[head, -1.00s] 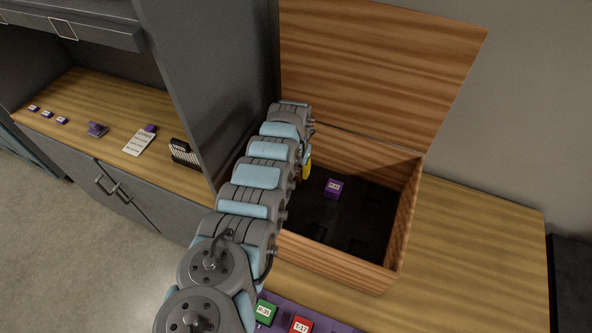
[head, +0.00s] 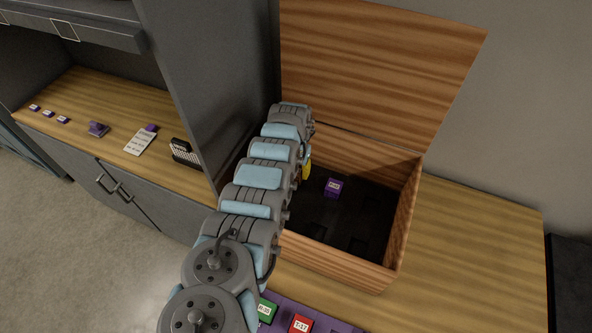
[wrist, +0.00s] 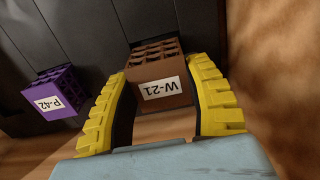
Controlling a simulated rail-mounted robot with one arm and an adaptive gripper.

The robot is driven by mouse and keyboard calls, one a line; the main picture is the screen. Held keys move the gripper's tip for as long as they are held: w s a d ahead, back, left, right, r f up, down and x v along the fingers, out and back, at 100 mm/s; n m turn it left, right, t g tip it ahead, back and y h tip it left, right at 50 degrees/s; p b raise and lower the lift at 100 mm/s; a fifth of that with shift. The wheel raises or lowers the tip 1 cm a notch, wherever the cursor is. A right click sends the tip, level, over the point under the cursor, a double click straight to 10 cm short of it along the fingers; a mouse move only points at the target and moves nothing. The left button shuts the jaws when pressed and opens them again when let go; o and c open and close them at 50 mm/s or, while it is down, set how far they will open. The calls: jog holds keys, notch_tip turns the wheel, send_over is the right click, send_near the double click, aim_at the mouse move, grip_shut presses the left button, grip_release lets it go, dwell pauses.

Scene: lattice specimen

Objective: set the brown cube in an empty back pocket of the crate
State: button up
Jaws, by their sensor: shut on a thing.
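The brown cube (wrist: 160,88), a lattice block labelled W-21, is between the two yellow fingers of my gripper (wrist: 162,72) in the wrist view. My gripper is shut on it. The wooden crate (head: 335,262) has its lid open and a dark floor with recessed pockets. In the head view, a yellow finger shows at the crate's left side, beside my arm, and the brown cube is hidden. A purple cube (head: 333,187) sits inside the crate. It shows in the wrist view as P-42 (wrist: 55,95), apart from the fingers. I cannot tell whether the brown cube touches the floor.
The open lid (head: 380,65) stands at the back of the crate. A crate wall (wrist: 275,80) is close to the right finger in the wrist view. A green cube (head: 265,312) and a red cube (head: 301,325) sit in front. A grey cabinet panel (head: 205,80) stands left of my arm.

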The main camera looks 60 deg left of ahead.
jog(key=shift+f+b, duration=0.75)
jog(key=shift+f, duration=0.15)
dwell(0.8)
jog(key=o, duration=1.5)
jog(key=shift+r, duration=0.1)
jog(key=shift+r+p, duration=2.4)
jog(key=shift+p, duration=0.25)
jog(key=shift+r, duration=0.15)
